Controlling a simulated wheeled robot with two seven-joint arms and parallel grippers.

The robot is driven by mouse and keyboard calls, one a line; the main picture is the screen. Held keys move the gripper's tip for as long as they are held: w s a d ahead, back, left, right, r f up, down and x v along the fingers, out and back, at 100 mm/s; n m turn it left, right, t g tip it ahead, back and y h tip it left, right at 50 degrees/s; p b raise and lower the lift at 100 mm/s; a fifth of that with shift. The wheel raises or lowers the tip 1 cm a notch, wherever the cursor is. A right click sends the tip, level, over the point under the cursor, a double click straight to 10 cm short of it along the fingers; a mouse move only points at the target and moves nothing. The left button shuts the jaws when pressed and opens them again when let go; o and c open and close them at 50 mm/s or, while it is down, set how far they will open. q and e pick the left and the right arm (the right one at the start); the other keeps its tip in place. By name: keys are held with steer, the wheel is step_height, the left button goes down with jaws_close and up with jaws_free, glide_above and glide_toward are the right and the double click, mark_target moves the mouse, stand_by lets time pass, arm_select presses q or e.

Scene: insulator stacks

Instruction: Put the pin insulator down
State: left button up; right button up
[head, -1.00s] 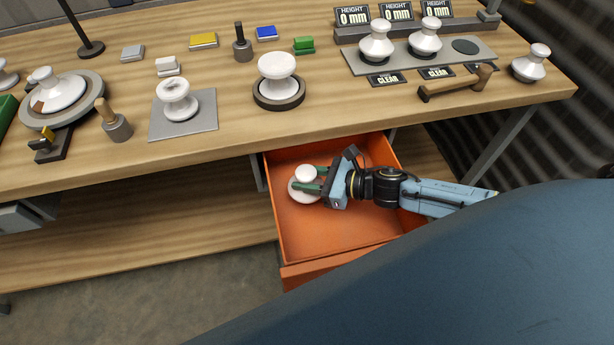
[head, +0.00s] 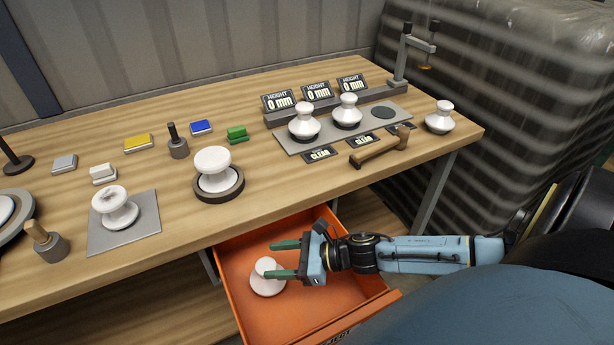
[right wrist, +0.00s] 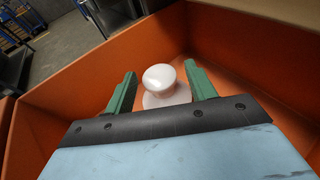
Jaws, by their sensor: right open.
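The white pin insulator (head: 266,278) stands upright on the floor of the open orange drawer (head: 330,302). It also shows in the right wrist view (right wrist: 160,82), inside the orange walls and beyond the fingertips. My right gripper (head: 278,259) is open, its two green fingers (right wrist: 152,88) pointing at the insulator with nothing held between them. In the head view one finger overlaps the insulator's edge; I cannot tell whether it touches. My left gripper is not in view.
The drawer walls surround the right gripper.

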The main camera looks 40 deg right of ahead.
steer(key=v, duration=0.7)
steer(key=shift+s, duration=0.1)
